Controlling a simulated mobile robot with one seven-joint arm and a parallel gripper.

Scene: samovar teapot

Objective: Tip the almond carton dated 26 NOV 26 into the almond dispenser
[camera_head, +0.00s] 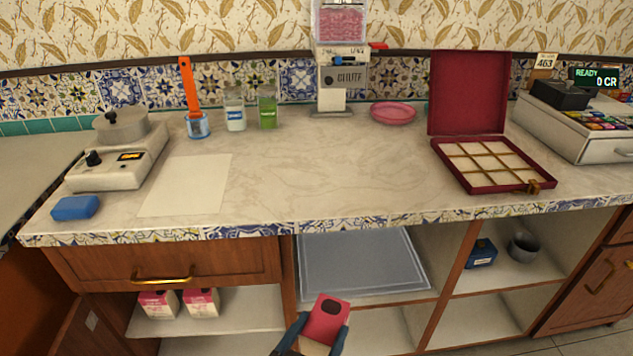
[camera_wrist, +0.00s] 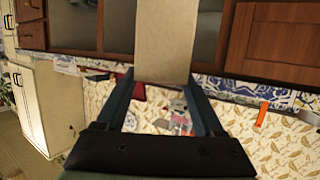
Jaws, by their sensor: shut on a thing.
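My gripper (camera_head: 318,334) is in front of the counter, low at the bottom of the head view, shut on a pink-topped carton (camera_head: 327,318). The carton's pale side fills the gap between the fingers in the wrist view (camera_wrist: 165,45); its date cannot be read. It looks roughly upright, with a dark spot on its top. The dispenser (camera_head: 342,75), a white machine with a clear hopper of pink pieces and a red lever, stands at the back of the counter, well away from the carton. The hopper's top is cut off by the frame.
Two more pink-and-white cartons (camera_head: 158,304) (camera_head: 201,302) stand on the lower left shelf. An open red compartment box (camera_head: 487,165), a pink plate (camera_head: 393,112), jars (camera_head: 267,107) and a scale (camera_head: 118,155) are on the counter. The counter's middle is clear.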

